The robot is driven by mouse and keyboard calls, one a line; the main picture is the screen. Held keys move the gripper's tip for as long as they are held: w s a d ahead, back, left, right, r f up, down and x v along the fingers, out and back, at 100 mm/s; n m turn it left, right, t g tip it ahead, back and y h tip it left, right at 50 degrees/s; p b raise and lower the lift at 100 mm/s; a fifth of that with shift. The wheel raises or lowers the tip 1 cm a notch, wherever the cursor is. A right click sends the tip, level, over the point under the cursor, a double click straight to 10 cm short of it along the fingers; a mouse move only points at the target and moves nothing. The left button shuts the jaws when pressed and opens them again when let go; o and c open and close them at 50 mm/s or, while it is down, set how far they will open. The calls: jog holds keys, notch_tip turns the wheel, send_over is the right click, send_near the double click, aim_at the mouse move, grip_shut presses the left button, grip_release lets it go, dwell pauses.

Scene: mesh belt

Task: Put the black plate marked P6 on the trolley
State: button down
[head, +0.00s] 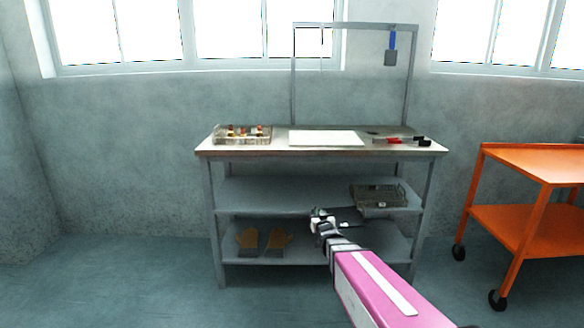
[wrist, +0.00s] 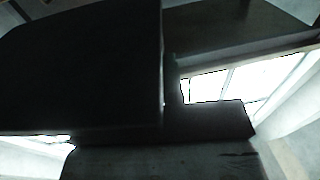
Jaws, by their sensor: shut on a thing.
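My gripper (head: 324,220) is in front of the workbench's lower shelves, at the end of my pink arm. It is shut on a dark flat piece, the black plate (head: 348,215), which shows just right of the gripper. A small pale spot shows on the plate, but I cannot read a mark. In the wrist view a large dark surface, which looks like the plate (wrist: 80,65), fills the left side close to the camera. The orange trolley (head: 540,160) stands at the right, with a bare top and a lower deck.
The metal workbench (head: 270,149) carries a basket of small items (head: 242,134), a white board (head: 326,138) and red and black tools (head: 395,140). A wire basket (head: 378,196) is on its middle shelf, gloves (head: 264,240) on the bottom one. Open floor lies between bench and trolley.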

jog(key=w+d+r+h, duration=0.1)
jog(key=d+r, duration=0.1)
jog(key=r, duration=0.9)
jog(key=w+d+r+m, duration=0.1)
jog(key=d+r, duration=0.1)
jog(key=r, duration=1)
jog(key=w+d+r+h, duration=0.1)
jog(key=d+r, duration=0.1)
jog(key=r, duration=1)
jog(key=shift+w+r+m+h, duration=0.15)
jog(key=shift+w+m+h, duration=0.15)
